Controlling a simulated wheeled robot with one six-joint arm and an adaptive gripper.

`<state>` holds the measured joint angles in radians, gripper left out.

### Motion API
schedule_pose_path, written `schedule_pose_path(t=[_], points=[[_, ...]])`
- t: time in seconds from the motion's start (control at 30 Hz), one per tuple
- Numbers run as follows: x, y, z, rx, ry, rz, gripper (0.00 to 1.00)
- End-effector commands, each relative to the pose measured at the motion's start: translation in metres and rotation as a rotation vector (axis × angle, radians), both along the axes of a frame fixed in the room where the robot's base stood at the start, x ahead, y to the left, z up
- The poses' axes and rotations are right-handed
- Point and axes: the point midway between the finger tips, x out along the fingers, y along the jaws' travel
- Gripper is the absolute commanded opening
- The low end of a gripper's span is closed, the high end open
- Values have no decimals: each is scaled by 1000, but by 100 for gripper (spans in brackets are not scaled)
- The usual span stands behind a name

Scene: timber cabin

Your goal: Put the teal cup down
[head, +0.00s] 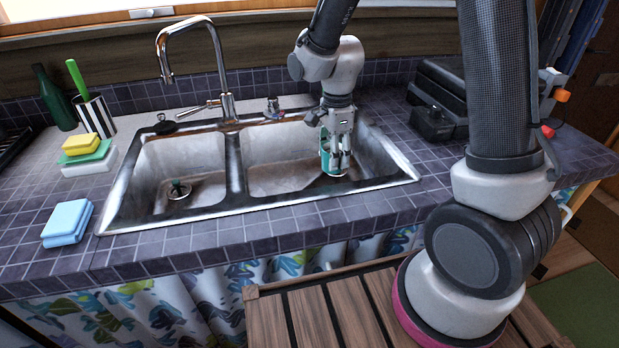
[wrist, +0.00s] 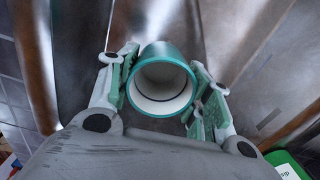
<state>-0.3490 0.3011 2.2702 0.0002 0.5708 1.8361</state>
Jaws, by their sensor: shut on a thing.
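The teal cup (head: 325,158) is in the right basin of the sink in the head view, upright between the fingers of my gripper (head: 336,148). In the wrist view the cup (wrist: 162,80) shows its teal rim and white, empty inside. My gripper (wrist: 165,95) is shut on the cup, with a finger pad on each side of it. The right basin (head: 275,172) lies beneath and around the cup. I cannot tell whether the cup's base touches the basin floor.
The faucet (head: 222,75) stands behind the divider between the basins. The left basin (head: 205,160) is empty apart from its drain. Sponges (head: 85,148), blue cloths (head: 67,221) and a striped holder (head: 95,115) sit on the left counter. A black case (head: 440,100) is at right.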

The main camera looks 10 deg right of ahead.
Motion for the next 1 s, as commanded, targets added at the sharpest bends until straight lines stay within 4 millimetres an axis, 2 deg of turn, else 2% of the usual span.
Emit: schedule_pose_path(t=[0.17, 0.3, 0.47, 0.7, 1.0], points=[[-13, 2, -21, -2, 5, -82, 19], [-12, 2, -48, -1, 3, -85, 19], [-11, 2, -65, 0, 1, -85, 19], [-12, 2, -100, -1, 2, -84, 19], [-11, 2, -105, 0, -1, -84, 19]])
